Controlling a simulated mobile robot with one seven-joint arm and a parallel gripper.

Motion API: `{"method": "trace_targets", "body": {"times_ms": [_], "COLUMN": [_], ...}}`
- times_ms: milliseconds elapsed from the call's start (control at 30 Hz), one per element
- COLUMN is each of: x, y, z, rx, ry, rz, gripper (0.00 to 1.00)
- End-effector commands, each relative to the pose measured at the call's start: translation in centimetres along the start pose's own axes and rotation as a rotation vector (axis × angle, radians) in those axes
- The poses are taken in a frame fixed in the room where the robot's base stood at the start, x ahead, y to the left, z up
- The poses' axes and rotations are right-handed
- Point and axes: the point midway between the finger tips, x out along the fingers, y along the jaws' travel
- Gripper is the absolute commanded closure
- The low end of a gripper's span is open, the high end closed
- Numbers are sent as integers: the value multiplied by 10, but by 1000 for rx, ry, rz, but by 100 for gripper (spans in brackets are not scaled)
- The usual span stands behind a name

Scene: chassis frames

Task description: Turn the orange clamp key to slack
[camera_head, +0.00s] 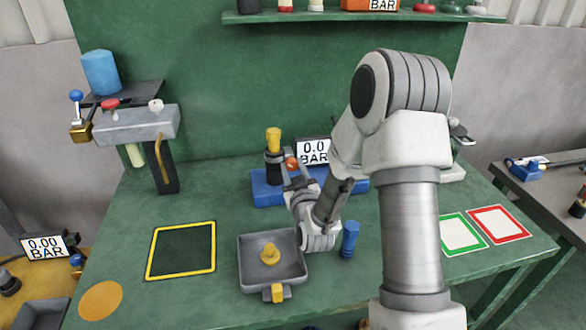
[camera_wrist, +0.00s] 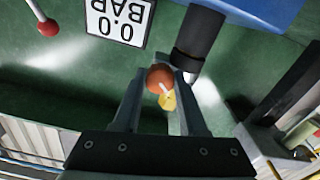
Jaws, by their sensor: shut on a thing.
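The orange clamp key (camera_head: 292,163) is a small rounded knob beside an upright black cylinder with a yellow top (camera_head: 273,140), above a blue base (camera_head: 268,190). My gripper (camera_head: 296,181) reaches it from the front right. In the wrist view, the orange clamp key (camera_wrist: 160,77) sits between the tips of my gripper (camera_wrist: 162,80), which is shut on it. A white mark shows on the knob's lower side, with a yellow part (camera_wrist: 168,101) beyond. The key's stem and exact angle are hard to make out.
A gauge (camera_head: 314,151) reading 0.0 BAR stands behind my gripper. A grey tray (camera_head: 246,279) with yellow parts and a blue peg (camera_head: 350,240) are in front. A yellow-framed dark square (camera_head: 182,250) lies left. The green tabletop between them is clear.

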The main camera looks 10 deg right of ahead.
Motion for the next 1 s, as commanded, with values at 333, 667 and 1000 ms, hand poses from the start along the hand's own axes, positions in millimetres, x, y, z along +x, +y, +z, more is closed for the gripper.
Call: {"method": "trace_targets", "body": {"times_ms": [333, 667, 1000], "x": [0, 0, 0], "y": [-2, -2, -2], "z": [4, 5, 4], "rx": [-148, -445, -768], "ry": [6, 7, 6], "rz": [0, 2, 2], "gripper": [100, 100, 100]}}
